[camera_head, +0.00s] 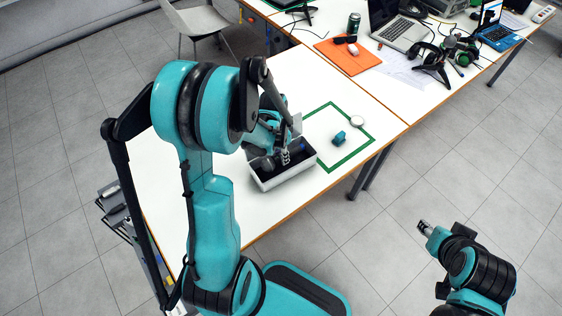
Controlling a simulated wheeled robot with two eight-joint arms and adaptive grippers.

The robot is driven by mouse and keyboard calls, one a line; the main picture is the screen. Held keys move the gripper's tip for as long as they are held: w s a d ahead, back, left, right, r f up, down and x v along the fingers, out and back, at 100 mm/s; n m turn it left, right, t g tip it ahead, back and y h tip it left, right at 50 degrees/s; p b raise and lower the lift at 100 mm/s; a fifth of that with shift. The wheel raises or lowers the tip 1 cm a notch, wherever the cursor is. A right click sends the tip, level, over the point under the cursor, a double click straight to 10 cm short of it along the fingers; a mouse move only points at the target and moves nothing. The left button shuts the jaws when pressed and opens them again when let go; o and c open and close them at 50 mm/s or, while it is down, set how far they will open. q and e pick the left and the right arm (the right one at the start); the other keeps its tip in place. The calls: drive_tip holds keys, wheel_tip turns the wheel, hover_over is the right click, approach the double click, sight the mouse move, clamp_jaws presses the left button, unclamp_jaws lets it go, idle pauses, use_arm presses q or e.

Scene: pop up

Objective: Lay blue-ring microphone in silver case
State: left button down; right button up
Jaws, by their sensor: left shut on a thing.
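The silver case (284,180) stands open near the front right edge of the white table, with a dark inside. My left gripper (285,158) reaches down into the case opening and is shut on a dark, slim thing with a bluish part, which looks like the blue-ring microphone (299,147). The microphone is at the level of the case opening; whether it touches the case floor I cannot tell. My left arm hides part of the case's back side. My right gripper (424,228) hangs over the floor at the right, away from the table; its finger opening is too small to judge.
A white chair (196,20) stands behind the table.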

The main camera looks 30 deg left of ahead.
use_arm(q)
wheel_tip(320, 180, down, 4)
drive_tip(key=shift+b, duration=0.9)
drive_tip(key=shift+r, duration=0.1)
drive_tip(key=shift+f, duration=0.25)
drive_tip(key=c, duration=1.4)
unclamp_jaws()
drive_tip(key=shift+r, duration=0.1)
drive_tip(key=shift+c, duration=0.2)
